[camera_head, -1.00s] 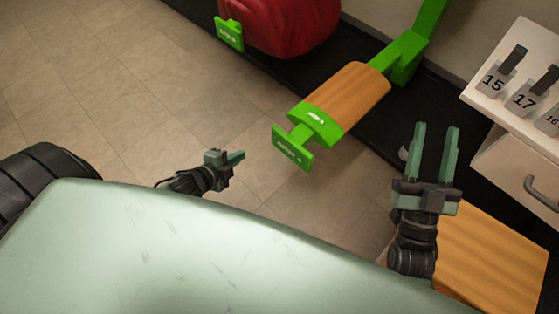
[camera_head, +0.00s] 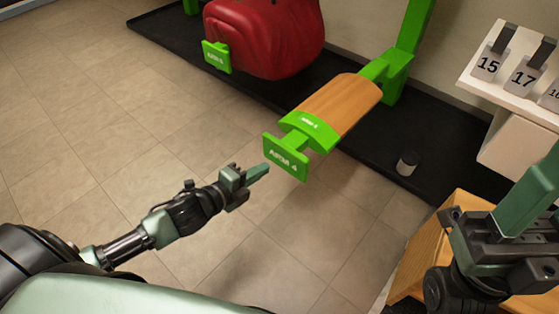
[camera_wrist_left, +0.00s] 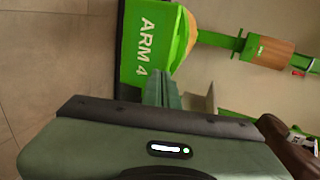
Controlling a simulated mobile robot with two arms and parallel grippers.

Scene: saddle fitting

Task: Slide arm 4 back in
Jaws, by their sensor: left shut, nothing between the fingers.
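Arm 4 (camera_head: 340,104) is a wooden-topped bar with a green front cap (camera_head: 310,128), sticking out from a green upright post (camera_head: 415,35). Its green end plate (camera_head: 286,157) reads "ARM 4" and stands out in front of the cap. My left gripper (camera_head: 260,171) is shut and empty, its tips just below and left of the plate in the head view. In the left wrist view the plate (camera_wrist_left: 146,45) is close beyond the shut fingers (camera_wrist_left: 167,92); I cannot tell whether they touch. My right gripper (camera_head: 528,195) is at the right edge, partly cut off.
A red saddle-like form (camera_head: 265,38) with a green end plate (camera_head: 216,57) hangs left of arm 4. A black mat (camera_head: 380,150) carries a small dark cylinder (camera_head: 407,163). A white shelf with numbered tags (camera_head: 487,65) and a wooden box (camera_head: 430,250) stand right.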

